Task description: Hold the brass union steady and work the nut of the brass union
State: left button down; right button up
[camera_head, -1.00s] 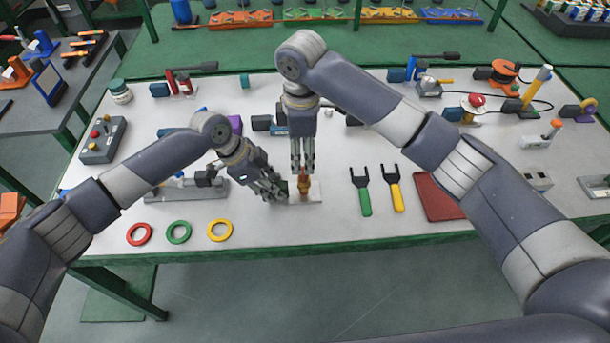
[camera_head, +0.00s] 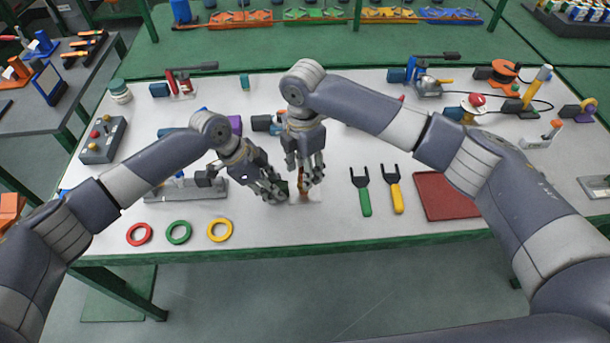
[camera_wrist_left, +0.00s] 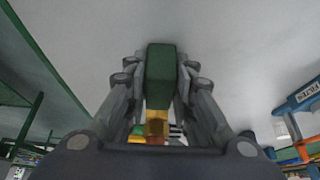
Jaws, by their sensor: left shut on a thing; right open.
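The brass union (camera_head: 303,187) stands upright on a pale plate (camera_head: 305,201) near the front middle of the table, mostly hidden by my right gripper. My left gripper (camera_head: 280,194) comes in low from the left and is shut on a dark green block (camera_wrist_left: 160,75) beside the union. Brass parts (camera_wrist_left: 157,124) show just beyond the block in the left wrist view. My right gripper (camera_head: 305,182) points down over the union from above, its fingers spread around the top. I cannot tell whether they touch the nut.
Red, green and yellow rings (camera_head: 179,232) lie at the front left. A green fork tool (camera_head: 364,192) and a yellow one (camera_head: 394,190) lie to the right, beside a red tray (camera_head: 441,197).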

jog(key=shift+f, duration=1.45)
jog(key=c, duration=0.9)
jog(key=m, duration=0.6)
jog(key=o, duration=1)
jog(key=shift+m, duration=0.3)
jog(key=shift+r, duration=0.15)
